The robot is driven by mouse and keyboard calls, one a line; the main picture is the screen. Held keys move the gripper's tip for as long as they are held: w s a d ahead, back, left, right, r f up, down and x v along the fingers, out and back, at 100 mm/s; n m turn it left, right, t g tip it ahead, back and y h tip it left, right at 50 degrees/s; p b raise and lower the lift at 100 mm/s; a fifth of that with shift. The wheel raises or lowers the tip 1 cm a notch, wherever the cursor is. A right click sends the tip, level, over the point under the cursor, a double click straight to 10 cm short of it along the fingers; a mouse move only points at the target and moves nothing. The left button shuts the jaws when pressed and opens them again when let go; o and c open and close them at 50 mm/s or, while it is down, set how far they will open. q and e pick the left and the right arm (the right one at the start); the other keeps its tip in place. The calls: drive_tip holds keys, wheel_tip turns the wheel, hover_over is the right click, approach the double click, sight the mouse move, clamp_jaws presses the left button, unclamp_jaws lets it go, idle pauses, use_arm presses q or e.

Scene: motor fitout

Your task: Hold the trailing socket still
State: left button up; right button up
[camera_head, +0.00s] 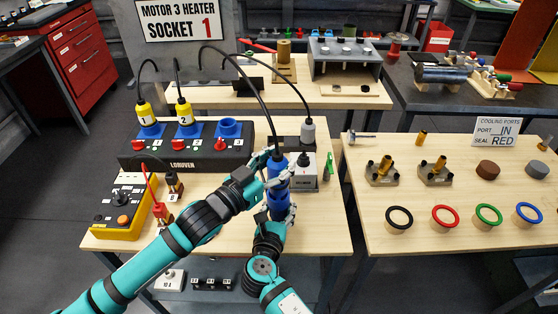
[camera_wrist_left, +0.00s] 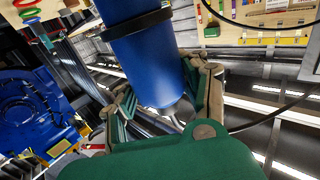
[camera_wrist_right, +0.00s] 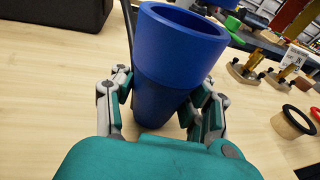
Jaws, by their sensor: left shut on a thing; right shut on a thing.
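The blue trailing socket (camera_head: 278,207) stands upright over the front right of the near table. In the right wrist view its open, hollow end (camera_wrist_right: 180,22) faces up. My right gripper (camera_wrist_right: 160,100) is shut around its lower body. Just above it in the head view is a blue plug (camera_head: 279,161) with a black cable from its top. My left gripper (camera_head: 270,172) is shut on this plug. In the left wrist view the plug (camera_wrist_left: 148,55) shows a black band and a grey cable end. The head view does not show whether plug and socket touch.
A black panel (camera_head: 185,160) holds yellow plugs 1 (camera_head: 145,113) and 2 (camera_head: 184,110) and an open blue socket (camera_head: 228,128). A grey box (camera_head: 306,180) stands close right of the grippers. A yellow control box (camera_head: 118,208) is at left. Cables arch overhead.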

use_arm(q)
drive_tip(key=shift+t+y, duration=0.3)
use_arm(e)
drive_tip(key=shift+r, duration=0.1)
clamp_jaws()
use_arm(q)
drive_tip(key=shift+f, duration=1.7)
drive_tip(key=shift+r, duration=0.1)
drive_tip(key=shift+r, duration=1.25)
drive_tip(key=shift+f+n, duration=0.3)
drive_tip(key=shift+f, duration=1)
idle(0.8)
drive_tip(key=o, duration=1.4)
drive_tip(key=shift+f, duration=0.1)
drive_tip(key=shift+c, duration=0.2)
drive_tip(key=shift+o, duration=0.6)
drive_tip(key=shift+f, duration=0.1)
drive_tip(key=shift+s+a, duration=0.1)
drive_tip(key=v, duration=1.1)
drive_tip(key=shift+s+a+r, duration=0.25)
drive_tip(key=shift+s, duration=0.05)
